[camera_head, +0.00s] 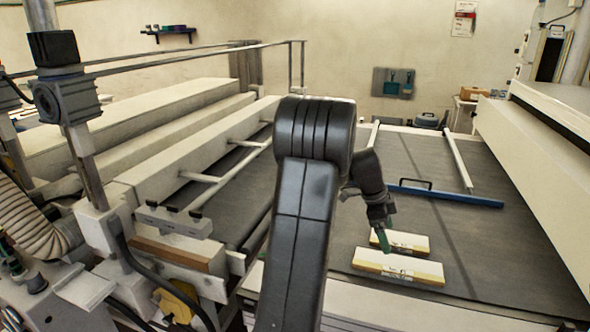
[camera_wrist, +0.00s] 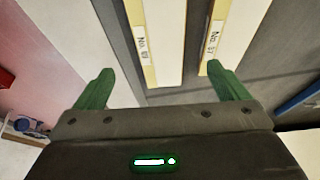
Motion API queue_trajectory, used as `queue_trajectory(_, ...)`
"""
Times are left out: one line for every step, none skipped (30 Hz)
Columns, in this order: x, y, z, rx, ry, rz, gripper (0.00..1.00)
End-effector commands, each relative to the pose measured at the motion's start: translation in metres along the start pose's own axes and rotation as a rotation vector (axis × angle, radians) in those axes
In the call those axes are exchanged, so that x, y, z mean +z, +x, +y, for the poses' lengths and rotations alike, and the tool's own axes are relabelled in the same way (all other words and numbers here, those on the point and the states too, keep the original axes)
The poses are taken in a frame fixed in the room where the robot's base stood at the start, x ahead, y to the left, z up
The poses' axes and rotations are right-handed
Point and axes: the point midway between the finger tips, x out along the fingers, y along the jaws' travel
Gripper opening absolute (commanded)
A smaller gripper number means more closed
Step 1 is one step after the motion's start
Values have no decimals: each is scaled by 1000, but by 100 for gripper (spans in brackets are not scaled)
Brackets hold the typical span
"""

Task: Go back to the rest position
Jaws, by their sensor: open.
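My gripper (camera_head: 382,241) is at the end of my bent arm, low over the dark belt (camera_head: 470,260). In the wrist view its two green fingers (camera_wrist: 160,72) stand wide apart with nothing between them held. Two pale slabs with yellow edges lie side by side on the belt: the nearer slab (camera_head: 400,266) and the farther slab (camera_head: 408,242). In the wrist view they show as a left slab (camera_wrist: 163,35) and a right slab (camera_wrist: 229,30), each with a small number label. I cannot tell whether a finger touches a slab.
A blue bar (camera_head: 445,196) crosses the belt behind the slabs. A long white housing (camera_head: 550,150) bounds the belt on the right. At left are a camera-like unit (camera_head: 66,100) on a post and a ribbed hose (camera_head: 28,225).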

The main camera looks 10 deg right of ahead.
Motion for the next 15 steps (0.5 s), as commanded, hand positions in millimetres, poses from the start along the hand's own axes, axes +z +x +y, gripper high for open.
queue_trajectory(-1,9,1,4,-1,0,94)
queue_trajectory(-1,16,1,6,-1,1,94)
queue_trajectory(-1,24,1,5,-1,1,94)
queue_trajectory(-1,29,1,5,-1,0,94)
queue_trajectory(-1,36,1,5,-1,0,94)
queue_trajectory(-1,44,1,5,-1,0,94)
queue_trajectory(-1,49,1,5,-1,0,94)
queue_trajectory(-1,56,1,5,0,0,94)
queue_trajectory(-1,64,1,5,0,0,94)
queue_trajectory(-1,69,1,4,0,0,94)
queue_trajectory(-1,76,1,4,-1,0,94)
queue_trajectory(-1,84,1,4,-1,-1,94)
queue_trajectory(-1,89,1,4,-1,-1,94)
queue_trajectory(0,95,1,4,-1,-1,94)
queue_trajectory(2,106,1,2,-1,-1,94)
